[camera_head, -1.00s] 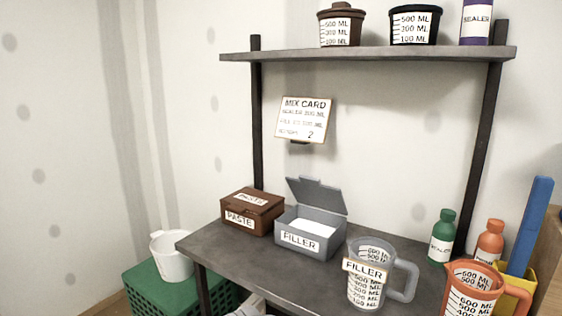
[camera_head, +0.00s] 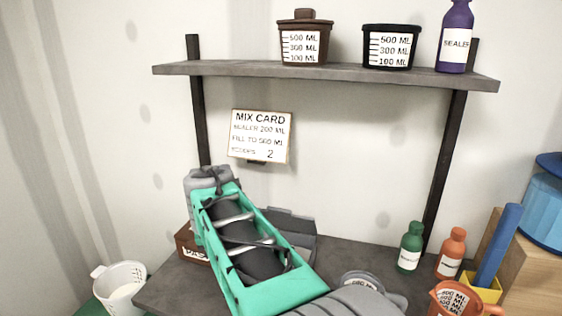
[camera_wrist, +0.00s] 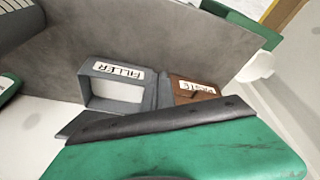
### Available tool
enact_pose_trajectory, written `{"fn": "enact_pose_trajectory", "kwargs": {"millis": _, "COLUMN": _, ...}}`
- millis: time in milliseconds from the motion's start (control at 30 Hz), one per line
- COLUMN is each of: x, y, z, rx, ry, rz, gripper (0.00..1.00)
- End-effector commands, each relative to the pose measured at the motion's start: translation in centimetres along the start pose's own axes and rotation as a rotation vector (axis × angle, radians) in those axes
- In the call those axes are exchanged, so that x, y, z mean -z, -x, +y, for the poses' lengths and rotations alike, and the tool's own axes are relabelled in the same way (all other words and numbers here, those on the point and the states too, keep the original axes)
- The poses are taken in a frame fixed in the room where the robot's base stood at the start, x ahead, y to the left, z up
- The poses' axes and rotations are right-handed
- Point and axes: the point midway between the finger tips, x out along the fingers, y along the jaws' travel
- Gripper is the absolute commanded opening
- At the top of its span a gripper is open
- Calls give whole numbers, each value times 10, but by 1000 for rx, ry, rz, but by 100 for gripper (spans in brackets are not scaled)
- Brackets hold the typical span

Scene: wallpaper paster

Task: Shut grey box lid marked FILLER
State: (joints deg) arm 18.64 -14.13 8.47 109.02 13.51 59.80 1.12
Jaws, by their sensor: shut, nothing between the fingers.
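The grey box marked FILLER (camera_wrist: 88,90) shows in the wrist view with its label toward the top of the picture and its white contents visible, so it is open. In the head view its raised grey lid (camera_head: 290,221) shows just right of my arm, which hides most of the box. My gripper (camera_wrist: 160,121) crosses the lower wrist view as a dark edge on a green body, on the hinge side of the box. It is shut and empty. I cannot tell whether it touches the lid.
The brown PASTE box (camera_wrist: 194,90) stands beside the grey box. The shelf (camera_head: 330,77) and mix card (camera_head: 260,136) are above.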

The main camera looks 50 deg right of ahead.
Motion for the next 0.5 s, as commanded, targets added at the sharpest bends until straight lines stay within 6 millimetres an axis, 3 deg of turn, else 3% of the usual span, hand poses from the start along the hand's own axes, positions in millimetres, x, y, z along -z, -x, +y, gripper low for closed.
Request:
{"fn": "enact_pose_trajectory", "kwargs": {"millis": 33, "x": 42, "y": 52, "z": 29, "rx": -28, "ry": -94, "rz": 6, "gripper": 0}}
{"fn": "enact_pose_trajectory", "kwargs": {"millis": 100, "x": 83, "y": 88, "z": 68, "rx": -62, "ry": -219, "rz": 19, "gripper": 0}}
{"fn": "enact_pose_trajectory", "kwargs": {"millis": 200, "x": 123, "y": 125, "z": 116, "rx": -98, "ry": -367, "rz": 34, "gripper": 0}}
{"fn": "enact_pose_trajectory", "kwargs": {"millis": 333, "x": 147, "y": 149, "z": 154, "rx": -123, "ry": -480, "rz": 49, "gripper": 0}}
{"fn": "enact_pose_trajectory", "kwargs": {"millis": 500, "x": 151, "y": 140, "z": 165, "rx": -130, "ry": -510, "rz": 51, "gripper": 0}}
